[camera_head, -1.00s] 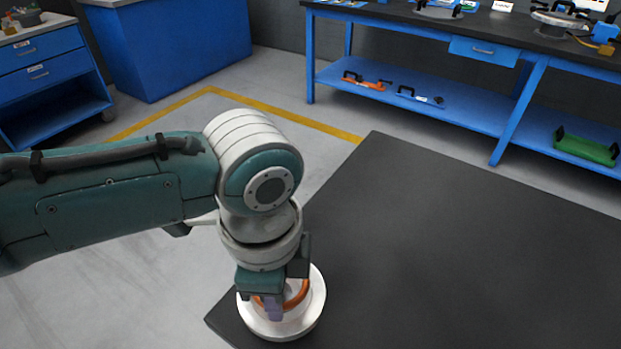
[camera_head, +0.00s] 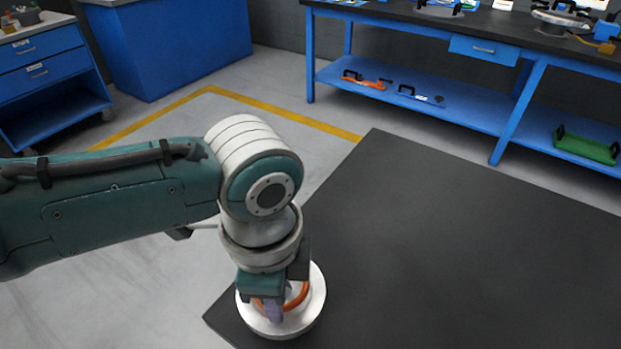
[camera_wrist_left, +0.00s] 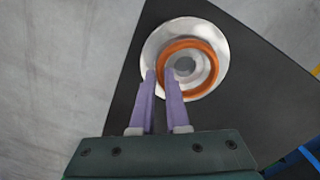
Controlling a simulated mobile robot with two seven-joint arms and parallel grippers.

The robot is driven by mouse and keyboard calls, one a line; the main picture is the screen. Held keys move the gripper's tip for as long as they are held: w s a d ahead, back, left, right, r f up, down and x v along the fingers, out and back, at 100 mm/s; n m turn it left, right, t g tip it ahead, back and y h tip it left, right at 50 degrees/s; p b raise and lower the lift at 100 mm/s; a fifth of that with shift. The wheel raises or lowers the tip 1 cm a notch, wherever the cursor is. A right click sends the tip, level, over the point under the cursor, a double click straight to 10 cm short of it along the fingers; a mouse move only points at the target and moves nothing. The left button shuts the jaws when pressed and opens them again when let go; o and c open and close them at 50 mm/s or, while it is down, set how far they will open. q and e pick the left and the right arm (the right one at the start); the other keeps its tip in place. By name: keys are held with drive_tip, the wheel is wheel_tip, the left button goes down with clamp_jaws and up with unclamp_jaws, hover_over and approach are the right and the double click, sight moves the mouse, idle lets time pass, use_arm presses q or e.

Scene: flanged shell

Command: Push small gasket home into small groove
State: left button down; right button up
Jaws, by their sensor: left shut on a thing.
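The small gasket is an orange ring (camera_head: 299,297) at the white, round flanged shell (camera_head: 318,305), near the dark table's front left corner. In the left wrist view the gasket (camera_wrist_left: 213,86) circles the shell's grey centre, inside its pale flange (camera_wrist_left: 152,48). My left gripper (camera_head: 273,312) points down over the shell. Its purple fingers (camera_wrist_left: 161,75) are shut on the gasket's near left side. The groove is hidden under the ring, and I cannot tell how deep the gasket sits. My right gripper is not in view.
The dark tabletop (camera_head: 430,240) is bare to the right of the shell. A blue workbench (camera_head: 430,98) with tools stands at the back right. Blue cabinets (camera_head: 180,45) and a drawer cart (camera_head: 45,75) stand at the back left, clear of the arm.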

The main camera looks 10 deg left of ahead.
use_arm(q)
drive_tip(key=shift+f+b, duration=0.45)
drive_tip(key=shift+f, duration=0.15)
drive_tip(key=c, duration=0.9)
unclamp_jaws()
drive_tip(key=shift+s, duration=0.1)
drive_tip(key=shift+o, duration=0.3)
drive_tip(key=shift+a+f, duration=0.1)
wheel_tip(320, 180, up, 9)
drive_tip(key=p, duration=0.3)
drive_tip(key=shift+r, duration=0.55)
